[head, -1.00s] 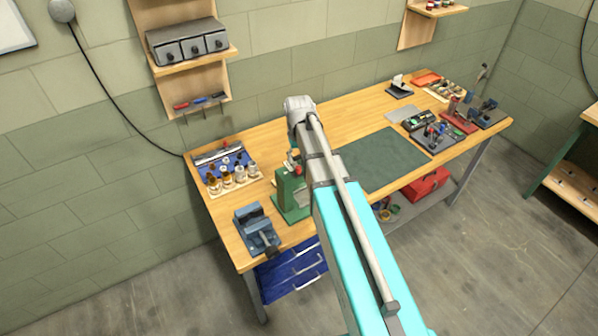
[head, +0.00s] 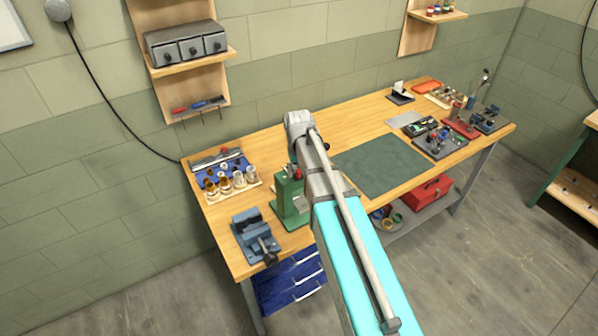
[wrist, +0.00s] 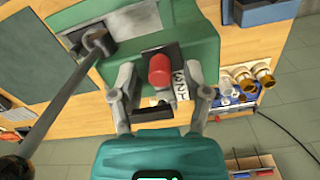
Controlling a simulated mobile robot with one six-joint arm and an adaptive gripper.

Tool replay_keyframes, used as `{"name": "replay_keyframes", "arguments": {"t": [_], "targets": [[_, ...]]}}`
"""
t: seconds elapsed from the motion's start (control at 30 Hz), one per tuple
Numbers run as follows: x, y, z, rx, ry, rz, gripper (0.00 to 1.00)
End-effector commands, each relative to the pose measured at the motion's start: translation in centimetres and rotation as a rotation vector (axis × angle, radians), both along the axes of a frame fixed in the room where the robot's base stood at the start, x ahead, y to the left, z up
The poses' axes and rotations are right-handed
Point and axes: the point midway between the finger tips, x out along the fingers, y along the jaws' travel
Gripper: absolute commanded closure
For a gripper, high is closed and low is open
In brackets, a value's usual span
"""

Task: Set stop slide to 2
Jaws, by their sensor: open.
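A green bench machine (head: 291,197) stands near the front left of the workbench, partly behind my arm. In the wrist view its green body (wrist: 195,55) fills the upper middle. A red knob (wrist: 159,70) sits on a dark slot there, beside a white number plate (wrist: 180,84) with digits, of which 3 and 2 can be made out. My gripper (wrist: 160,78) is open, with one finger on each side of the red knob. Whether the fingers touch it I cannot tell. My gripper is hidden in the head view.
A blue vise (head: 255,237) stands left of the green machine. A blue tray (head: 222,163) and several small bottles lie behind it. A dark green mat (head: 383,165) to the right is clear. In the wrist view a grey lever (wrist: 65,105) crosses the left side.

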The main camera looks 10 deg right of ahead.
Motion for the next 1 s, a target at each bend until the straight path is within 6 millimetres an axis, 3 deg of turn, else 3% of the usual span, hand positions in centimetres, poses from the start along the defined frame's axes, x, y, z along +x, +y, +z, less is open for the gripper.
{"name": "replay_keyframes", "arguments": {"t": [0.13, 0.47, 0.73, 1.0], "targets": [[0.0, 0.0, 0.0, 0.000, 0.000, 0.000, 0.38], [0.0, 0.0, 0.0, 0.000, 0.000, 0.000, 0.99], [-0.2, -0.1, 0.0, 0.000, 0.000, -0.001, 1.00], [-1.8, -0.6, 0.0, 0.000, 0.000, 0.000, 1.00]]}}
